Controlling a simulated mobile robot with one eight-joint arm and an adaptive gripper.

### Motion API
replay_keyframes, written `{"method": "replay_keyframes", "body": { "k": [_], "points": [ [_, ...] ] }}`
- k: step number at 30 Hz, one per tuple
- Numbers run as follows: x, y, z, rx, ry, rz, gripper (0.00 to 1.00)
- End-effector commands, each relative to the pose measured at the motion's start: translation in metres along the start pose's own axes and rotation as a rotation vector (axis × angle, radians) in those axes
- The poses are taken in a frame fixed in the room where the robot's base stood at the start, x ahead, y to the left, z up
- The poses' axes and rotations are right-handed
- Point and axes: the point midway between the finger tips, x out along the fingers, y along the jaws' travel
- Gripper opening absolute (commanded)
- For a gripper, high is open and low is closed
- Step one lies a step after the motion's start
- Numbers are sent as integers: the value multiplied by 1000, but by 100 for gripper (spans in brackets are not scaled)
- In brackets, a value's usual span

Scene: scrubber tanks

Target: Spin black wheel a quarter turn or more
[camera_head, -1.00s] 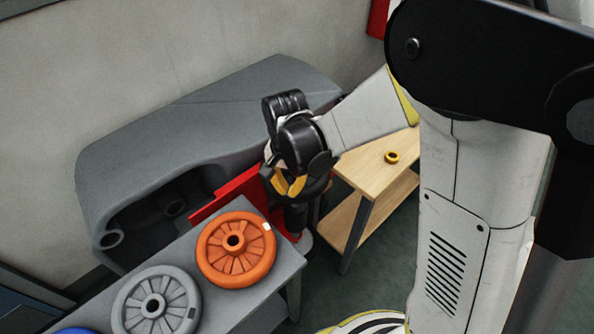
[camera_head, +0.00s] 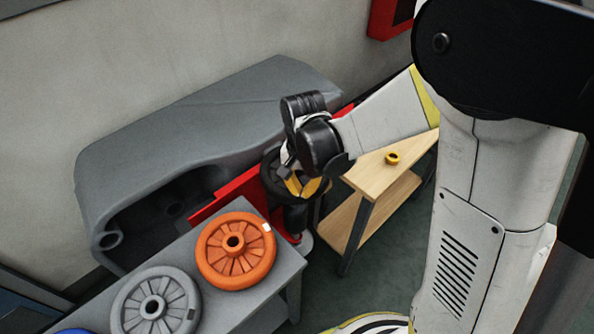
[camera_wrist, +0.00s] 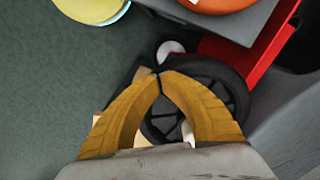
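The black wheel (camera_head: 271,177) is mounted by the red frame and is partly hidden behind my gripper in the head view. In the wrist view the black wheel (camera_wrist: 240,92) shows its dark rim and spokes behind the fingers. My gripper (camera_head: 302,194) has yellow fingers that converge to a point over the wheel. In the wrist view my gripper (camera_wrist: 160,74) has its tips together at the wheel's rim area, with nothing clearly held between them. Whether the tips touch the wheel cannot be told.
An orange wheel (camera_head: 258,270) and a grey wheel (camera_head: 130,310) lie on a grey bench (camera_head: 284,266) at the lower left. A red frame (camera_head: 220,194) and large grey tank (camera_head: 170,135) stand behind. A wooden table (camera_head: 362,177) with a yellow ring (camera_head: 392,158) stands at right.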

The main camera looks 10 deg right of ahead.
Motion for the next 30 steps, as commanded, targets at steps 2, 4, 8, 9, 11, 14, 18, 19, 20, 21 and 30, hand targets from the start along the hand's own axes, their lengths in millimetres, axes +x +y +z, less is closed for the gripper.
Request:
{"method": "replay_keyframes", "body": {
  "k": [2, 4, 8, 9, 11, 14, 18, 19, 20, 21, 30],
  "points": [
    [1, 7, -4, 4, 1, 0, 0],
    [1, 9, -5, 3, 1, 0, 0],
    [1, 9, -4, 1, 1, 0, 0],
    [1, 9, -4, 1, 1, 0, 0],
    [1, 9, -5, 1, 1, 0, 0],
    [1, 11, -7, 2, 1, 0, 0],
    [2, 20, -15, 4, 1, 0, 0],
    [2, 21, -16, 3, 1, 0, 0],
    [2, 23, -18, 3, 1, 0, 0],
    [2, 24, -19, 2, 1, 0, 0],
    [2, 26, -20, 2, 1, 0, 0]
  ]
}}
